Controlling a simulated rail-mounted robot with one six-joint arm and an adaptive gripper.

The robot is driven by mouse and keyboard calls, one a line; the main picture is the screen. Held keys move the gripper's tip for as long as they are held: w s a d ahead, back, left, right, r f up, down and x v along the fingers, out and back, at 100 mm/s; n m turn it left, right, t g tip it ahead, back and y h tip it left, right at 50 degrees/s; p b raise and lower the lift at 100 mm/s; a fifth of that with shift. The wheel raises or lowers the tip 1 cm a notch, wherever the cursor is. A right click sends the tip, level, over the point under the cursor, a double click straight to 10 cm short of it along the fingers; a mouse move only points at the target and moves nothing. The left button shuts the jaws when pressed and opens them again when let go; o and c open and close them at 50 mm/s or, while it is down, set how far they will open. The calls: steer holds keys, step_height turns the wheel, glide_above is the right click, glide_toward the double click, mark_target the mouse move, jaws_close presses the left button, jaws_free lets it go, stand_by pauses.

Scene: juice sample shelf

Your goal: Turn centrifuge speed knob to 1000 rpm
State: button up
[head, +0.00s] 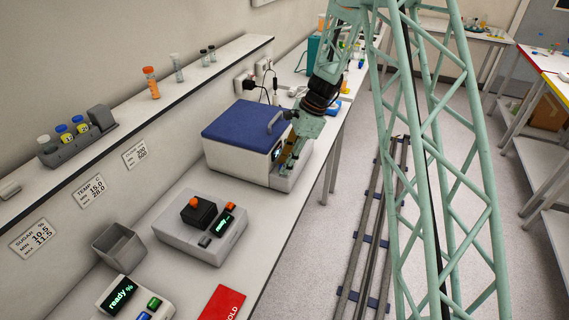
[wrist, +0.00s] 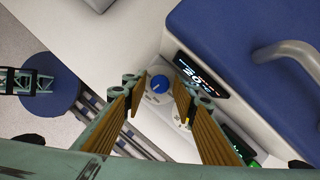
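The centrifuge (head: 237,122) is a white box with a closed blue lid (wrist: 235,40) and a grey handle (wrist: 288,48). Its front panel carries a blue speed knob (wrist: 159,83) with a pale pointer mark. A dark display (wrist: 201,75) beside the knob shows digits that seem to start with 20; the rest is hard to read. In the wrist view my gripper (wrist: 161,87) is open, and the blue knob shows between its two fingertips with a gap on each side. In the head view my gripper (head: 289,158) is at the centrifuge's front and hides the knob.
A second small control (wrist: 183,121) sits on the panel near the right finger, with a green-lit element (wrist: 237,160) farther along. A grey instrument (head: 200,232) with an orange-capped block stands on the bench. A shelf with vials (head: 151,82) runs along the wall.

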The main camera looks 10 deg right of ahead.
steer(key=c, duration=0.6)
steer(key=shift+w+n+g+p, duration=0.15)
steer(key=shift+n+g, duration=0.3)
steer(key=shift+n, duration=0.7)
steer(key=shift+n+g+p, duration=0.2)
steer(key=shift+n+g, duration=0.25)
steer(key=shift+n, duration=0.7)
steer(key=o, duration=0.8)
steer(key=shift+r, duration=0.2)
steer(key=shift+v, duration=3.85)
